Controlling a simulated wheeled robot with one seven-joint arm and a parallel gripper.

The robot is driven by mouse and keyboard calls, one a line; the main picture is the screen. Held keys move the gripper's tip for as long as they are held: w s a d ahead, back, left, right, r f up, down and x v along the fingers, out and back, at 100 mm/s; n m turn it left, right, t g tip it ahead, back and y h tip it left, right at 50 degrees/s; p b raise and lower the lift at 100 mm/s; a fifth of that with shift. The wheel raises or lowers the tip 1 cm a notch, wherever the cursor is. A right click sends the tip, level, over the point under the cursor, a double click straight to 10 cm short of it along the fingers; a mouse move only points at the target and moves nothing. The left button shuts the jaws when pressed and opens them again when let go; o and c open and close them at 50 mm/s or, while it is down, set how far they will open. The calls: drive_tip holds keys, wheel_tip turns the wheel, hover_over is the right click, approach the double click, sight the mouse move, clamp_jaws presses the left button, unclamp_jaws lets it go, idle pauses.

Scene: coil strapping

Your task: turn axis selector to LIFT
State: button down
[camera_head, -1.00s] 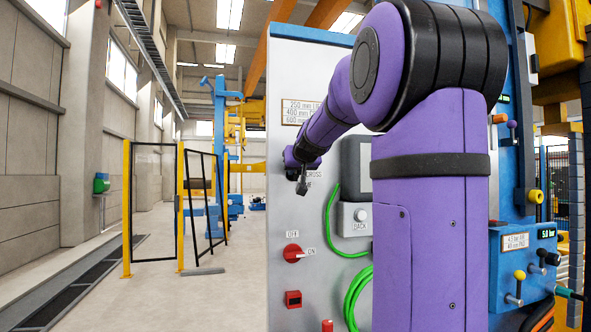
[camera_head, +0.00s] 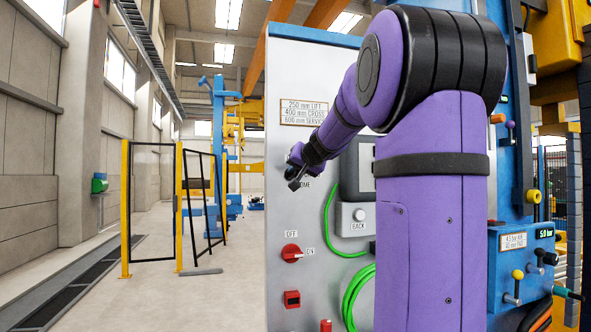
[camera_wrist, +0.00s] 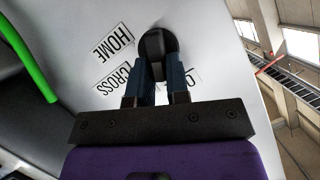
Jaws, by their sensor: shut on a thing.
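The axis selector (camera_wrist: 158,43) is a black round knob with a raised grip on the pale panel. In the wrist view my gripper (camera_wrist: 154,72) is shut on that grip, with one dark blue finger on each side. The labels HOME (camera_wrist: 113,41) and CROSS (camera_wrist: 114,78) lie to the left of the knob. A third label (camera_wrist: 192,77) is mostly hidden behind the right finger, so I cannot read it. In the head view my gripper (camera_head: 295,172) is against the panel and hides the selector. Which label the selector points to is unclear.
Open floor lies to the left.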

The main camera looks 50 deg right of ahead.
drive_tip(key=shift+s+d+f+m+t+y, duration=0.15)
drive_tip(key=shift+m+t+y, duration=0.15)
drive_tip(key=shift+m, duration=0.35)
drive_tip(key=shift+w+f+m+t+y, duration=0.1)
drive_tip(key=shift+m+t+y, duration=0.2)
drive_tip(key=shift+m, duration=0.35)
drive_tip(key=c, duration=1.1)
unclamp_jaws()
drive_tip(key=shift+s, duration=0.1)
drive_tip(key=v, duration=1)
drive_tip(key=shift+s, duration=0.35)
